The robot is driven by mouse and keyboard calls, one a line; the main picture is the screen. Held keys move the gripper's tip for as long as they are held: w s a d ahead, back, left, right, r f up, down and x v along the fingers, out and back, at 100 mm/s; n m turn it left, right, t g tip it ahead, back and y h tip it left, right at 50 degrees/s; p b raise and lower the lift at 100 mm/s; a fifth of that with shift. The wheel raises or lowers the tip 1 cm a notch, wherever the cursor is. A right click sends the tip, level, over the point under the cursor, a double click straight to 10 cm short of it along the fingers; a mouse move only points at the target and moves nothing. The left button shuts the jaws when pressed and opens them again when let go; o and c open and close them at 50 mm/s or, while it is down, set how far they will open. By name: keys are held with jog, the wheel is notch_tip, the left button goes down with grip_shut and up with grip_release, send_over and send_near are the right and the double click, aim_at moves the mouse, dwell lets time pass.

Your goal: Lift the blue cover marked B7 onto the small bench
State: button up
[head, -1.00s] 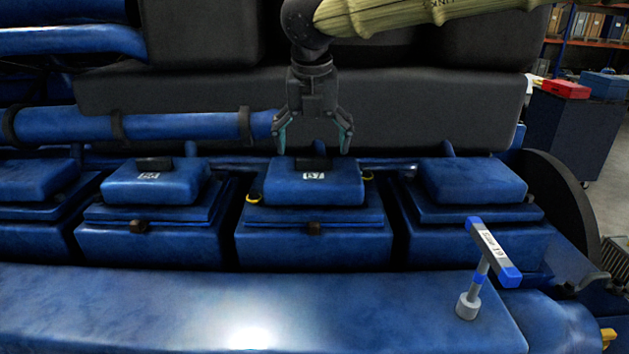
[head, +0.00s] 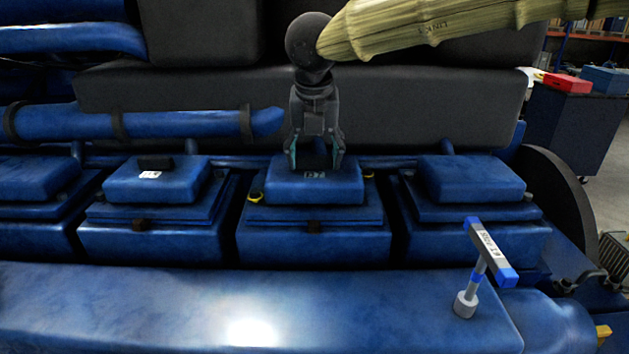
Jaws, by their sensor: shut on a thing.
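The blue cover marked B7 (head: 313,190) sits on its blue cylinder housing in the middle of the engine row. My gripper (head: 314,162) points down over the cover's top and is shut on the cover's dark handle, which the fingers mostly hide. The cover looks level and seated on its housing. I cannot make out the small bench in this view.
Similar blue covers stand left (head: 157,181) and right (head: 471,180) of B7. A T-handled tool (head: 478,265) stands upright on the blue ledge (head: 130,310) in front. A dark cabinet (head: 572,135) with red and blue boxes is at the back right.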

jog(key=shift+r, duration=0.1)
notch_tip(320, 180, up, 11)
jog(key=b, duration=0.1)
dwell(0.6)
jog(key=shift+r, duration=0.55)
notch_tip(320, 180, up, 3)
jog(key=p, duration=0.3)
jog(key=shift+f, duration=0.15)
